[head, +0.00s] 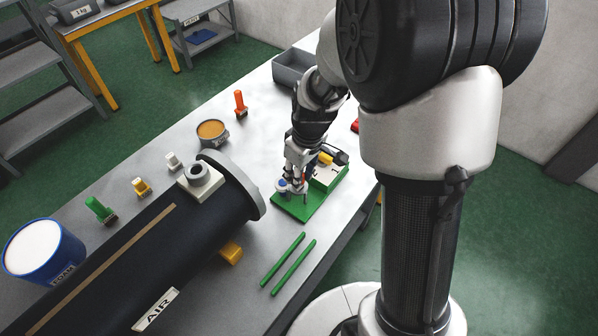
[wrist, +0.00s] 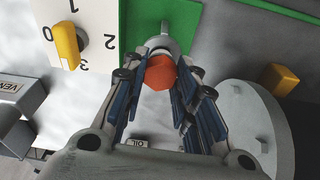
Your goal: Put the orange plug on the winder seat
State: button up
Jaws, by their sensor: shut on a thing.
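My gripper (head: 292,187) is low over the near end of the green board (head: 322,198). In the wrist view its blue-padded fingers (wrist: 160,85) are closed around the orange plug (wrist: 162,72), whose faceted orange-red end faces the camera. A grey rounded piece (wrist: 165,42), perhaps the winder seat, lies directly beyond the plug by the green board's edge. I cannot tell whether the plug touches it. The fingers hide the plug's sides and far end.
A white numbered panel with a yellow handle (wrist: 67,45) sits by the green board. A black AIR cylinder (head: 130,255) with a wide flange (head: 235,185) lies left. Another orange piece (head: 240,103) stands farther back. Two green rods (head: 288,264) lie in front.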

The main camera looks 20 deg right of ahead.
jog(key=shift+f+b, duration=0.45)
jog(key=shift+f, duration=0.1)
jog(key=o, duration=1.2)
jog(key=shift+r, duration=0.1)
jog(key=r, duration=0.4)
jog(key=s+r, duration=0.1)
jog(key=r, duration=0.3)
jog(key=d+r, duration=0.1)
jog(key=r, duration=0.2)
jog(key=shift+s+r, duration=0.3)
jog(key=shift+r, duration=0.1)
